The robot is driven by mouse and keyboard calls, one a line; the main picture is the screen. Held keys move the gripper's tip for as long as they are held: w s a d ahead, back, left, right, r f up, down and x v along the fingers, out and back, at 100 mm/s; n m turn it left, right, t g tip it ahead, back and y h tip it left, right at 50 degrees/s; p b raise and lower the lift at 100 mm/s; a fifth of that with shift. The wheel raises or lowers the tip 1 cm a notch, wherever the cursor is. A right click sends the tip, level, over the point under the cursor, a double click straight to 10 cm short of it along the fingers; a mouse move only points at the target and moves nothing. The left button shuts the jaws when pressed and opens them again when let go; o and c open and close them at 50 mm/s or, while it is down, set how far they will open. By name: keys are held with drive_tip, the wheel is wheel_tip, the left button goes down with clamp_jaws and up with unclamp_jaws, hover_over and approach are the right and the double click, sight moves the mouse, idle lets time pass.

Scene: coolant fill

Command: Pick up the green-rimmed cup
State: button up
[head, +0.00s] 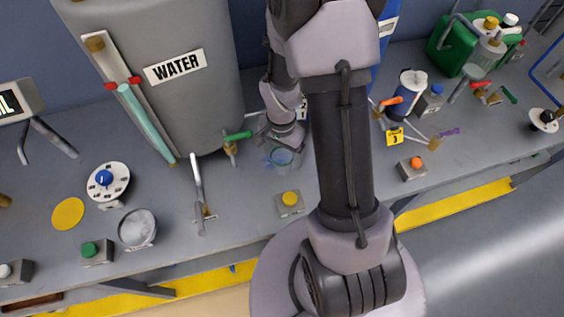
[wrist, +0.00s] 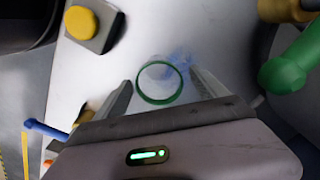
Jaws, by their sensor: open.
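The green-rimmed cup (wrist: 160,97) is clear, with a green ring at its mouth. In the wrist view it is between the two fingers of my gripper (wrist: 162,80), with a gap on each side. My gripper is open and holds nothing. In the head view the cup (head: 281,158) stands on the grey bench just below my gripper (head: 280,143), partly hidden by it. A blue patch shows on the surface beside the cup. How high the fingertips are above the bench is hard to tell.
A valve with a green handle (head: 238,136) is close to the left of the cup; the handle (wrist: 290,68) looms in the wrist view. The grey WATER tank (head: 215,110) rises behind. A yellow button box (head: 290,203) sits in front.

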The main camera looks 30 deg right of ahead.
wheel_tip(320, 180, down, 5)
drive_tip(key=shift+d+r+b, duration=0.1)
drive_tip(key=shift+r+b, duration=0.05)
drive_tip(key=shift+b, duration=0.75)
drive_tip(key=shift+r, duration=0.15)
drive_tip(key=c, duration=1.4)
